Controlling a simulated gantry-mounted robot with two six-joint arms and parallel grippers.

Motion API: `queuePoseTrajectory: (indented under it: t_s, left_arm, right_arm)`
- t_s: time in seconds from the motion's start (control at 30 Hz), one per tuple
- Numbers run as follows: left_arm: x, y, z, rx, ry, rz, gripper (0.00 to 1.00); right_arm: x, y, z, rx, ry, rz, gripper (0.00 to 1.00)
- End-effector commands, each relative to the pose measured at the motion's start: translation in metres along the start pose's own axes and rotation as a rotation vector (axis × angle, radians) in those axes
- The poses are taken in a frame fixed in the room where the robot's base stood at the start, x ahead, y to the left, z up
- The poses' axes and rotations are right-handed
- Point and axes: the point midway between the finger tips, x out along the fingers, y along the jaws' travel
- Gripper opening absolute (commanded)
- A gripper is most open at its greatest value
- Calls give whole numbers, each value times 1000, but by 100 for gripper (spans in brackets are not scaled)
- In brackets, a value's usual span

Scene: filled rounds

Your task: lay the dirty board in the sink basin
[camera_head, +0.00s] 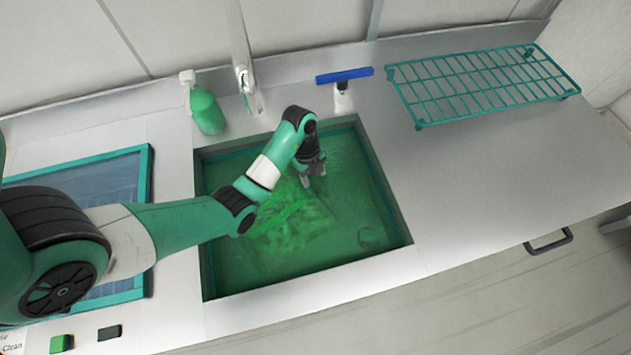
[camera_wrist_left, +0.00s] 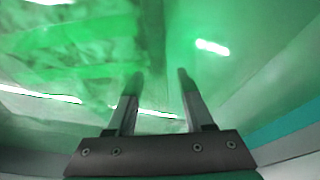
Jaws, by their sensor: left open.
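The sink basin (camera_head: 350,250) is filled with something green and see-through, like tinted water. The board (camera_head: 292,222) lies in it, seen as a blurred, mottled light-green shape with a brighter stripe, partly hidden by my left arm. The board also shows in the left wrist view (camera_wrist_left: 70,55), at the left and beyond the fingers. My left gripper (camera_head: 313,178) points down in the basin near the board's upper end. In the left wrist view its two fingers (camera_wrist_left: 160,78) are apart with nothing held between them. My right gripper is not in view.
A faucet (camera_head: 246,78) and a green soap bottle (camera_head: 206,108) stand behind the basin, beside a blue-headed squeegee (camera_head: 344,76). A teal wire rack (camera_head: 480,85) is at the back right. A teal-framed tray (camera_head: 146,185) lies left. The right counter (camera_head: 480,190) is clear.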

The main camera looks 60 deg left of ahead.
Motion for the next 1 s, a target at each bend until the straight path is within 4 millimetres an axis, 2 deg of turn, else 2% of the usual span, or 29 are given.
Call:
queuePoseTrajectory:
  t_s: [0.17,0.5,0.6,0.73,1.0]
  left_arm:
    - [-23,0,-2,0,0,-1,52]
    - [-103,0,-3,-2,2,-2,52]
    - [-117,0,-3,-1,3,-1,52]
    - [-124,0,-1,0,4,-2,52]
    - [-122,0,0,0,4,-2,52]
  right_arm:
    - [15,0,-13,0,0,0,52]
    - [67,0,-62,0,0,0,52]
    - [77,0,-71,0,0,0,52]
    - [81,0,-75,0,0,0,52]
    - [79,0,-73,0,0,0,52]
